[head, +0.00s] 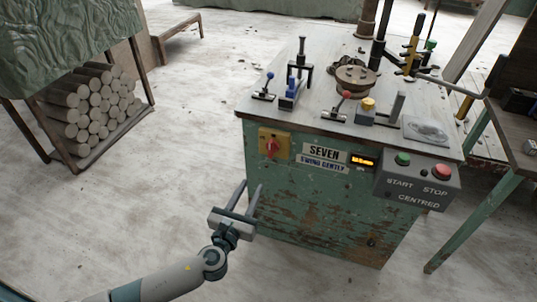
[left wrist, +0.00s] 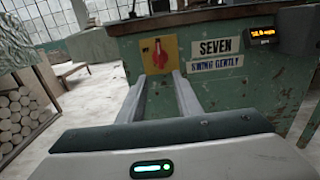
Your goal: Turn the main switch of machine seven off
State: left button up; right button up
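Machine seven (head: 330,205) is a worn green cabinet with a grey top and a "SEVEN" label (head: 323,151). Its main switch is a red knob (head: 271,147) on a yellow plate (head: 283,143), at the upper left of the front. In the left wrist view the red knob (left wrist: 158,54) stands just beyond the fingertips, on the yellow plate (left wrist: 171,47). My left gripper (head: 250,190) is open and empty, below and left of the switch in the head view. Its two fingers (left wrist: 160,80) point at the panel, apart from the knob. My right gripper is not in view.
A grey box with green START (head: 403,159) and red STOP (head: 442,171) buttons sits at the cabinet's upper right. Clamps and levers crowd the top. A log rack (head: 90,115) stands at left, a green-legged table (head: 470,200) at right. The floor left of the machine is clear.

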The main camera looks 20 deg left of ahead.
pick_arm(q)
send_near(270, 152)
jog(key=w, duration=0.4)
jog(key=shift+w, duration=0.3)
jog(key=w, duration=0.3)
jog(key=shift+w, duration=0.65)
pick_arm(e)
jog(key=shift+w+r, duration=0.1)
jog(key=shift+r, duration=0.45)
pick_arm(q)
grip_shut()
